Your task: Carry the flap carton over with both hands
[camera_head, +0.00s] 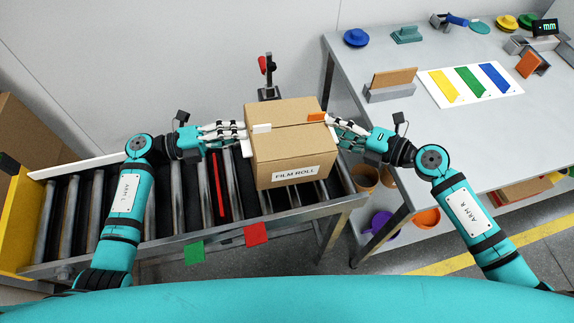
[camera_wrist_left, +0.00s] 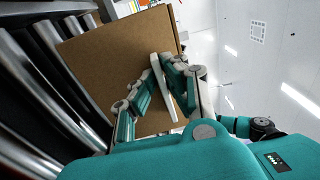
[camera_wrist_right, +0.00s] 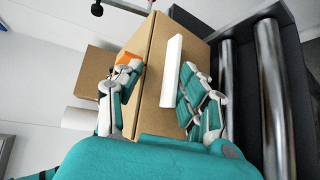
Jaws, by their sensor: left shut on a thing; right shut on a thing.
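The flap carton (camera_head: 290,150) is a brown box with a "FILM ROLL" label, at the right part of the roller conveyor. It looks closed and roughly level; whether its base touches the rollers is unclear. My left gripper (camera_head: 243,130) is shut on its left side, and my right gripper (camera_head: 334,123) is shut on its right side. In the left wrist view, the fingers lie against the carton's wall (camera_wrist_left: 110,55) beside a white strip. The right wrist view shows the carton (camera_wrist_right: 152,75) between the fingers.
The conveyor (camera_head: 220,185) has a red roller strip and a yellow end wall (camera_head: 28,222) at left. A grey table (camera_head: 450,130) stands close on the right, holding a card in a stand (camera_head: 390,90) and a colour-striped board (camera_head: 435,103).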

